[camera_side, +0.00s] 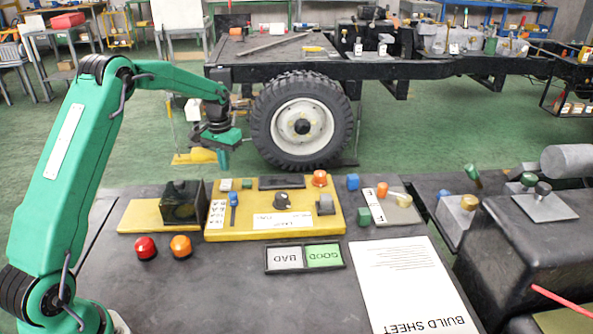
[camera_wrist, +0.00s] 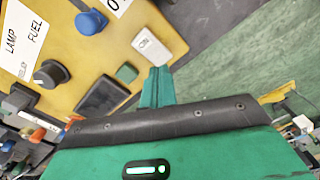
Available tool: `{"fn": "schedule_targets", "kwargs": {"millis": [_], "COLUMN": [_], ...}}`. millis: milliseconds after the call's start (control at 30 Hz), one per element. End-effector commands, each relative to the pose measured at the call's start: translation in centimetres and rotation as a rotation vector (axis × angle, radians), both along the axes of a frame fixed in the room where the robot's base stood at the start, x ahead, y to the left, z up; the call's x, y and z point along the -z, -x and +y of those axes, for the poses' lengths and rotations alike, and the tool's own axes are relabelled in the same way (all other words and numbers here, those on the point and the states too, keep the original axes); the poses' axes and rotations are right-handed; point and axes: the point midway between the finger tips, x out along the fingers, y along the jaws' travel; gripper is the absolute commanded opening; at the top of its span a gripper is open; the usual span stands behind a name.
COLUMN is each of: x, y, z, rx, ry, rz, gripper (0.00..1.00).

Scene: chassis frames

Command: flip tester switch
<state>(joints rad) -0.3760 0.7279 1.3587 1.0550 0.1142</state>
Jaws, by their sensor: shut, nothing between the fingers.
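The yellow tester panel (camera_side: 330,226) lies on the dark bench; it also shows in the wrist view (camera_wrist: 62,90). Its blue switch lever (camera_side: 233,199) is at the left of the panel and appears at the top of the wrist view (camera_wrist: 91,22). A white ON block (camera_wrist: 151,46) and a green square button (camera_wrist: 126,73) lie near the panel's far edge. My gripper (camera_side: 223,159) hangs above and behind that edge, apart from the switch. In the wrist view its green fingers (camera_wrist: 157,88) are together and empty, close to the ON block in the picture.
A black box (camera_side: 183,203) stands left of the tester. Red (camera_side: 145,248) and orange (camera_side: 181,246) domes and a GOOD/BAD tray (camera_side: 305,257) lie in front. A black knob (camera_side: 282,201) and an orange lamp (camera_side: 319,178) rise from the panel. A build sheet (camera_side: 410,285) lies right.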

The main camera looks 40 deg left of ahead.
Motion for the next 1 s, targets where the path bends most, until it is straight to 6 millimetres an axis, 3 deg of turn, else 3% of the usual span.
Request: {"fn": "schedule_targets", "kwargs": {"millis": [500, 1000], "x": [-2.9, -3.4], "y": [0.0, 0.0], "z": [0.0, -0.1], "rx": [0.000, 0.001], "ry": [0.000, -0.001], "rz": [-0.001, -0.002], "gripper": [0.00, 0.00]}}
